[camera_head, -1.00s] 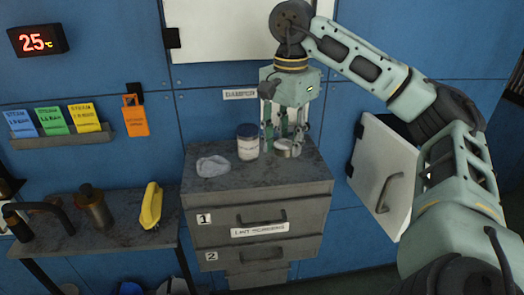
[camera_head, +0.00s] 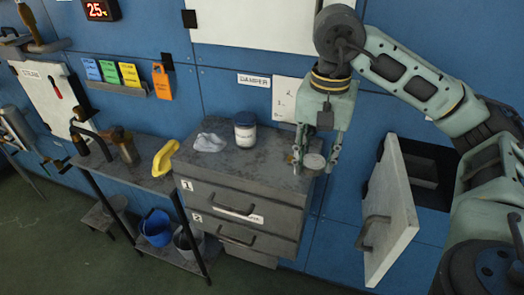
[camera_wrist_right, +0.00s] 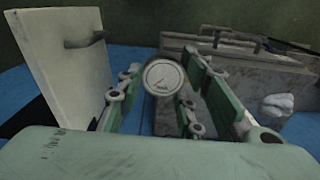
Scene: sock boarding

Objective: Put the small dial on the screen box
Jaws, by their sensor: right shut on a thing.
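The small dial (camera_wrist_right: 163,77) is a round gauge with a pale face, a dark rim and a needle. It sits between the fingers of my right gripper (camera_head: 317,160), which is shut on it. In the head view the dial (camera_head: 314,161) shows small at the fingertips, by the right front corner of the grey drawer cabinet. I cannot tell how far it is above the top. A black box with a lit red screen reading 25 (camera_head: 101,9) is on the blue wall at upper left. My left gripper is not in view.
The grey cabinet (camera_head: 237,170) carries a pale crumpled cloth (camera_head: 210,142) and a white jar with dark lid (camera_head: 245,130). A white door (camera_head: 390,215) stands open at right. A side table (camera_head: 130,166) holds a yellow object (camera_head: 165,157). Coloured cards (camera_head: 112,72) hang on the wall.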

